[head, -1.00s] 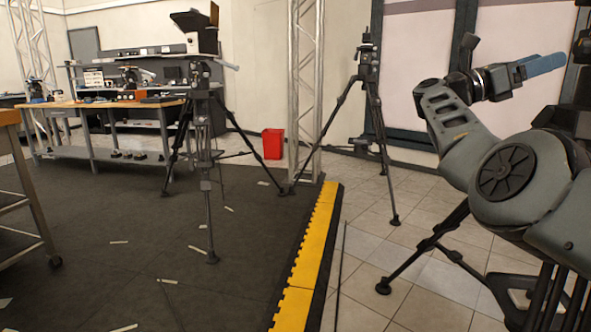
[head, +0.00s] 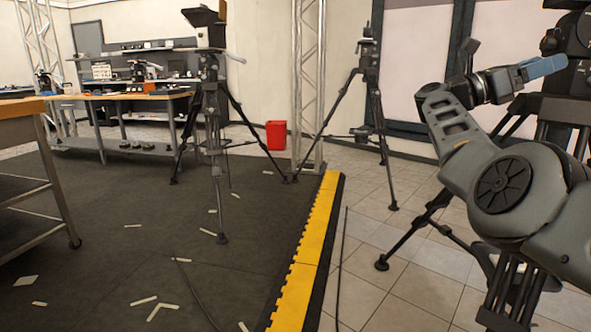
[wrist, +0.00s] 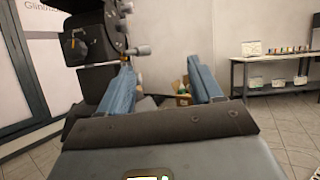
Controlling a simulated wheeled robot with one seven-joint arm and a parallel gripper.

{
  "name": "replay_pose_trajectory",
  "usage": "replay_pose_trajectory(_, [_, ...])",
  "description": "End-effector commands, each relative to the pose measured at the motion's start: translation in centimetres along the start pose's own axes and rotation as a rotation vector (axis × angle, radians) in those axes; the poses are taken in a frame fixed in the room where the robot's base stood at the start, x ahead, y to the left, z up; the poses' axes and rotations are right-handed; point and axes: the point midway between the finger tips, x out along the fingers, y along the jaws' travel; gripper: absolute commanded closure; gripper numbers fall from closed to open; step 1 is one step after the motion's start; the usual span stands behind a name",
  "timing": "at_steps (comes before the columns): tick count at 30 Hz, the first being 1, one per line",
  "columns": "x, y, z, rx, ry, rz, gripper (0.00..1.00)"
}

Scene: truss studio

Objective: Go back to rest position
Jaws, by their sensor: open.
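My gripper (head: 541,68) is at the upper right of the head view, at the end of my raised, bent grey arm. Its blue fingers point to the right there. The wrist view shows the two blue fingers (wrist: 163,88) apart, with nothing between them. Beyond them in that view stand a dark machine (wrist: 90,45) at the upper left and a small cardboard box (wrist: 183,92) farther off.
Tripods stand at centre (head: 215,130) and right of centre (head: 372,100) in the head view. A yellow-edged mat border (head: 308,250) runs along the dark floor. A red bin (head: 276,135) and workbench (head: 110,97) are behind. A wheeled table (head: 25,130) is at left. Tile lies right.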

Motion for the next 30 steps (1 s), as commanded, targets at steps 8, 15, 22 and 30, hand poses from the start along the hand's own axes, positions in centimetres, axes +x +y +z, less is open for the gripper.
replay_pose_trajectory(8, [-1.2, 0.0, -3.2, -0.080, -0.068, 0.022, 0.35])
replay_pose_trajectory(15, [-3.1, -0.4, -7.9, -0.201, -0.169, 0.058, 0.35])
replay_pose_trajectory(22, [-6.5, -2.2, -15.2, -0.404, -0.348, 0.122, 0.35])
replay_pose_trajectory(30, [-11.1, -6.3, -23.0, -0.649, -0.582, 0.200, 0.35])
